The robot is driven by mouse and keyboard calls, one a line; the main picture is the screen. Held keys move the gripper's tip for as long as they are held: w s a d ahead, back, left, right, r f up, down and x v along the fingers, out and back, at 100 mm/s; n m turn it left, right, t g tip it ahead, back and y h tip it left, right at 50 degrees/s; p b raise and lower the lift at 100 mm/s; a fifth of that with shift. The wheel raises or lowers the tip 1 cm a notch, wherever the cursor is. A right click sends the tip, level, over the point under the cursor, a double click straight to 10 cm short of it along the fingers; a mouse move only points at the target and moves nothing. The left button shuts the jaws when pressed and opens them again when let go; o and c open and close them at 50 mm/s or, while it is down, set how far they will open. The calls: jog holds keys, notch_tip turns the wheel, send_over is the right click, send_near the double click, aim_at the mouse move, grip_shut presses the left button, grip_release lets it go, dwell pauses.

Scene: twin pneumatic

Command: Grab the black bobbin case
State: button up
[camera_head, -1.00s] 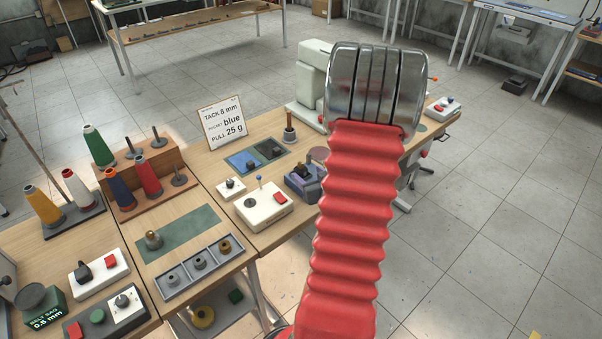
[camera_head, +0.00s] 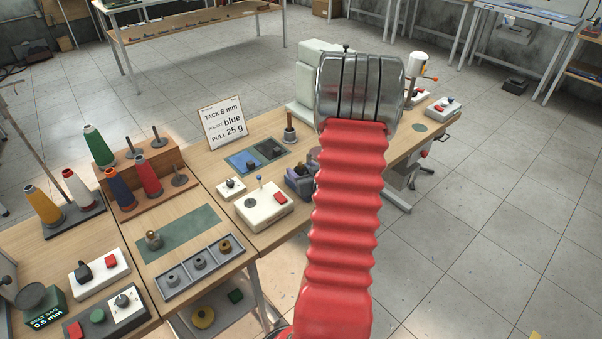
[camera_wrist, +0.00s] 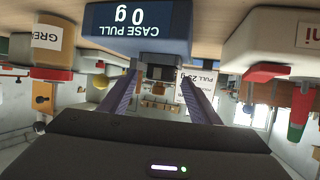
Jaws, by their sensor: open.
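In the wrist view, the two fingers of my gripper (camera_wrist: 162,98) are apart with nothing held between them. A dark block (camera_wrist: 160,72) shows beyond and between the fingers, just below the blue case-pull gauge (camera_wrist: 137,22), which reads 0 g upside down. I cannot tell whether this block is the black bobbin case.
A cream box with a red button (camera_head: 264,207) stands left of the gauge. A grey tray (camera_head: 186,293) holds several round metal parts at the front left.

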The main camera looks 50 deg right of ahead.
aim_at(303, 172)
jog(key=shift+c, duration=0.3)
jog(key=c, duration=1.2)
jog(key=shift+r, duration=0.15)
notch_tip(303, 172, up, 10)
dwell(0.6)
